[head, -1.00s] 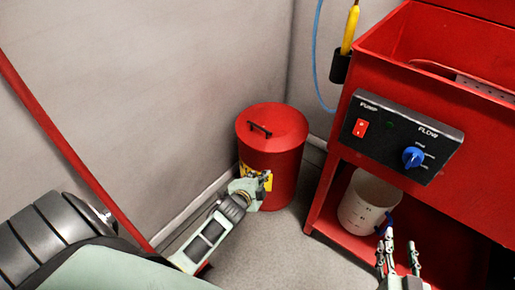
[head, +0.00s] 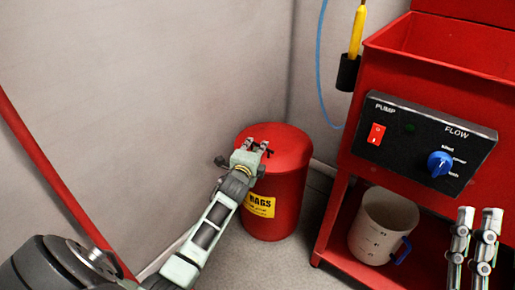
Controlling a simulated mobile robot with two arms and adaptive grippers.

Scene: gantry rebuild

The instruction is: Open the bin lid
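The red round bin (head: 284,205) stands in the corner with a yellow "RAGS" label on its front. Its red lid (head: 290,143) is down on the rim. My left gripper (head: 257,146) is over the left front of the lid, at the dark lid handle, which it mostly covers. Its two fingers look apart. I cannot tell whether they touch the handle. My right gripper (head: 478,214) is at the lower right, well away from the bin, with its two fingers apart and nothing between them.
A red wash station (head: 408,60) with a pump and flow panel (head: 420,143) stands right of the bin. A white jug (head: 382,225) sits on its lower shelf. Grey walls close in behind and left of the bin. A blue hose (head: 318,70) hangs at the back.

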